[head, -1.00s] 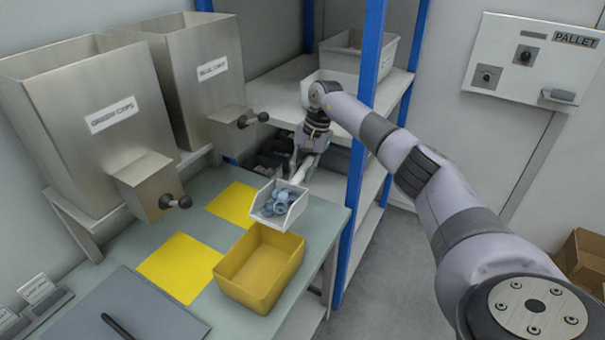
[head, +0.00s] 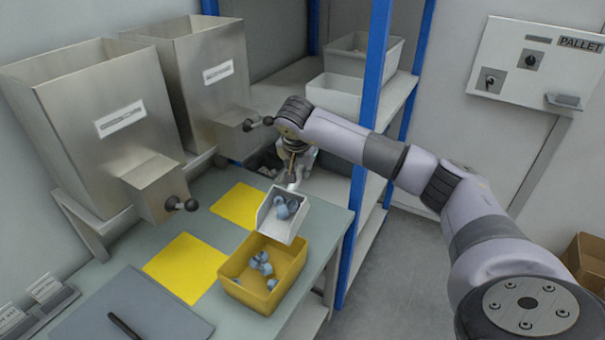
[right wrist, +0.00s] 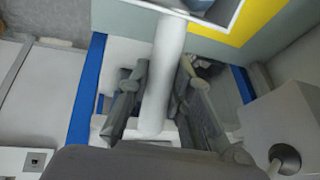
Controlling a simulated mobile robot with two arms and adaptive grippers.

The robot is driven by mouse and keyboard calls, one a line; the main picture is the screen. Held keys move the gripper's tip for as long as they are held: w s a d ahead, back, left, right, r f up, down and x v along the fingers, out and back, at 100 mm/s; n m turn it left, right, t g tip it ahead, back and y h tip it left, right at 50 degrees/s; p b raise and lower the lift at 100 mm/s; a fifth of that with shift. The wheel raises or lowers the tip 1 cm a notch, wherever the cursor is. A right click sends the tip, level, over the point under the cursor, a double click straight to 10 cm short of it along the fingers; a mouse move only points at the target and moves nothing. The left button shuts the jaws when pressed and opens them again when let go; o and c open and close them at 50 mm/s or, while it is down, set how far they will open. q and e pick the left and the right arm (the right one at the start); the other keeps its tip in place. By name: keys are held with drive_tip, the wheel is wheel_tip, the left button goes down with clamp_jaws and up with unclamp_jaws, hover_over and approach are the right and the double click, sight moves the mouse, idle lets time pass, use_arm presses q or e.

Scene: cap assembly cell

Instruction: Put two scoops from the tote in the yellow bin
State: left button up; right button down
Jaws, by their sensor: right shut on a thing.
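My right gripper (head: 294,183) is shut on the handle of a white scoop (head: 274,227); the handle (right wrist: 165,75) runs between the fingers in the right wrist view. The scoop holds several blue caps (head: 284,207) and tilts down over the back edge of the yellow bin (head: 262,299). Several blue caps (head: 262,263) lie inside the yellow bin. The bin stands on the table near its right edge. The tote is hidden or cannot be made out behind the arm. My left gripper is not in view.
Two metal hoppers (head: 85,85) with black-knobbed outlets stand at the left. Yellow mats (head: 187,267) lie flat on the table. A blue rack post (head: 357,180) rises close to my right arm. White bins (head: 335,97) sit on the shelf.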

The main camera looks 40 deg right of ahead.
drive_tip(key=s+a+r+t+h, duration=0.3)
drive_tip(key=a+r+h, duration=0.2)
drive_tip(key=a, duration=0.3)
drive_tip(key=shift+s+r+n+h, duration=0.25)
drive_tip(key=shift+r+n+h, duration=0.15)
drive_tip(key=shift+h, duration=0.2)
drive_tip(key=shift+a, duration=0.1)
idle(0.7)
